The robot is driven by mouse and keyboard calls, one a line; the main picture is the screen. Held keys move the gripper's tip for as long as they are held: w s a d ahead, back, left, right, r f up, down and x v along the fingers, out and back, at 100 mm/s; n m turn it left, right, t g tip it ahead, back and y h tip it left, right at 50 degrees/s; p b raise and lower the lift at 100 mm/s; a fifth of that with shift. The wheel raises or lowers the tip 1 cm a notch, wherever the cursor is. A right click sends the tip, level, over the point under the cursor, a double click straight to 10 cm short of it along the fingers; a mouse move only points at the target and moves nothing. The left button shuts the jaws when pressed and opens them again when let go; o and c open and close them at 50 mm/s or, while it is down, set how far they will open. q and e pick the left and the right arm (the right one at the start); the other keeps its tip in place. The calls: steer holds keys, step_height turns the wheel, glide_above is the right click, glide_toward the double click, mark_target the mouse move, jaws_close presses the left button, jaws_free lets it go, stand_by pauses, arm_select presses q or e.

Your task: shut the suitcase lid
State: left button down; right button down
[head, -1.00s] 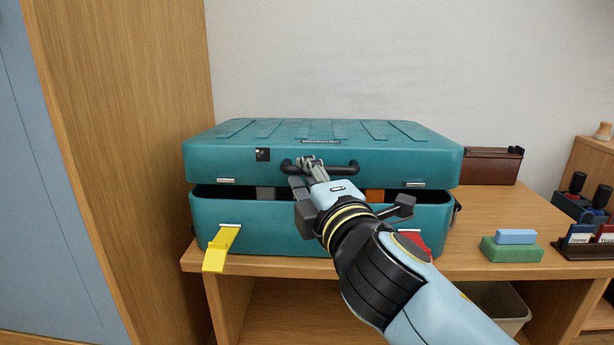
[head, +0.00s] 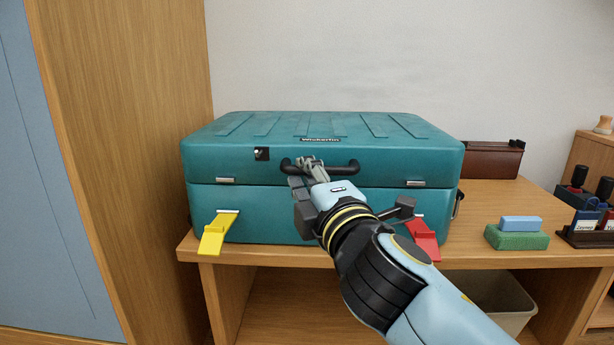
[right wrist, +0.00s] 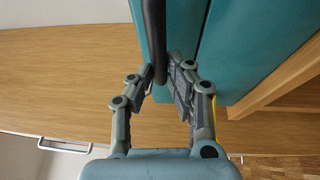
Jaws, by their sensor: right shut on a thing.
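The teal suitcase (head: 265,218) lies on the wooden table. Its lid (head: 220,160) sits down on the base with only a thin seam between them. A yellow latch (head: 217,235) and a red latch (head: 422,240) hang open from the base's front. My right gripper (head: 306,166) is shut on the black handle (head: 342,168) on the lid's front. In the right wrist view the handle (right wrist: 155,40) passes between the fingers (right wrist: 163,78), close to the teal shell. My left gripper is not in view.
A tall wooden panel (head: 125,150) stands close at the left. On the table to the right are a green block with a blue block on it (head: 518,238), a brown box (head: 492,158) and a dark rack (head: 590,235). A bin (head: 500,300) stands below.

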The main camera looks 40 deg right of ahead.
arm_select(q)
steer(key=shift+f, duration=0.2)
arm_select(e)
step_height(320, 180, down, 2)
steer(key=shift+s+f+g, duration=0.15)
steer(key=shift+g, duration=0.25)
steer(key=c, duration=1.3)
jaws_free()
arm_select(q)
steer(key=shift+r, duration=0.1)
